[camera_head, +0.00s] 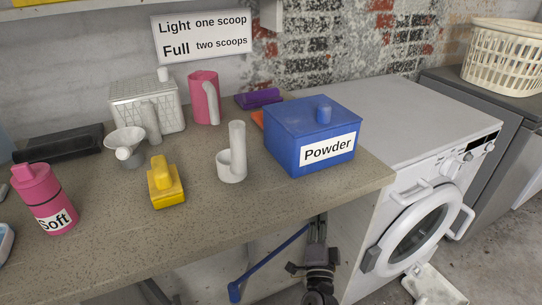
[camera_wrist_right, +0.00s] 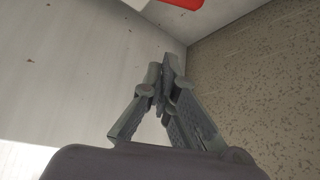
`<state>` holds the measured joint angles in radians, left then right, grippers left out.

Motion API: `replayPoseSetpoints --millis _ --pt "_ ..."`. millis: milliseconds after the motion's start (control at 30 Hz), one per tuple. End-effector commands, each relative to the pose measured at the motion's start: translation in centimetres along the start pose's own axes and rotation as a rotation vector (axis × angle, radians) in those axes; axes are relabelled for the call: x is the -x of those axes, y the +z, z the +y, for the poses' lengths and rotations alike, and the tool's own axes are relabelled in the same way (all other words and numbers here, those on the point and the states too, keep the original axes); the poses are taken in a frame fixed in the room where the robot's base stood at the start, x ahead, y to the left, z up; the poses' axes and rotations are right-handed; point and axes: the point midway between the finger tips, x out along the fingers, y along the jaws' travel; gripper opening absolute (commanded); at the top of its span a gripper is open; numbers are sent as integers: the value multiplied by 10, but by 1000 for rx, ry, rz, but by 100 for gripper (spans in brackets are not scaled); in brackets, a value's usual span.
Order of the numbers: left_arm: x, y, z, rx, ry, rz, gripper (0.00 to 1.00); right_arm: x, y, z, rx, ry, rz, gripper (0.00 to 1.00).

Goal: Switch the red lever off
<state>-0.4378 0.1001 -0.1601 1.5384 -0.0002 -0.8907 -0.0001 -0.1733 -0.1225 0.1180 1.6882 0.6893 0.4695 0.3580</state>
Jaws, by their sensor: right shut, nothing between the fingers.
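A red piece (camera_wrist_right: 182,3) shows at the top edge of the right wrist view, cut off by the frame; I cannot tell whether it is the lever. No red lever is clearly visible in the head view. My right gripper (camera_head: 318,226) is in front of the counter's front edge, low beside the washing machine. In the right wrist view its fingers (camera_wrist_right: 168,75) are together and empty, pointing toward the red piece and apart from it. A small dark part of my left gripper (camera_head: 156,292) seems to show at the bottom edge; its fingers are unclear.
A speckled counter (camera_head: 290,205) holds a blue powder box (camera_head: 285,145), a white holder (camera_head: 232,170), a yellow container (camera_head: 165,190) and a pink bottle (camera_head: 45,190). A blue bar (camera_head: 268,262) is below the counter. A washing machine (camera_head: 405,215) stands at right.

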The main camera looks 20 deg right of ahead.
Motion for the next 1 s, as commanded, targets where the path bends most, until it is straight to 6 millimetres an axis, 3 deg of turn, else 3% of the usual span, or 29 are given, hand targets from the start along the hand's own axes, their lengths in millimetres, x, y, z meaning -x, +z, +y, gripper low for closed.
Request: replayPoseSetpoints --millis 167,267,400,500,567,667,800,1000 --pt "0 1 1 0 2 -2 40 4 10 4 28 8 -45 0" --pt "0 1 1 0 1 -2 40 18 43 19 125 32 -192 0" --pt "0 1 1 0 1 -2 40 70 108 65 358 92 -536 0" --pt "0 1 1 0 1 -2 40 125 142 107 544 141 -796 0" --pt "0 1 1 0 1 -1 40 161 153 134 651 172 -947 0" --pt "0 1 0 0 1 -1 40 220 158 174 814 222 -1172 0" --pt "0 1 0 0 1 -1 40 288 144 218 999 284 -1422 0" --pt "0 1 0 0 1 -1 40 362 106 259 1202 363 -1698 0"
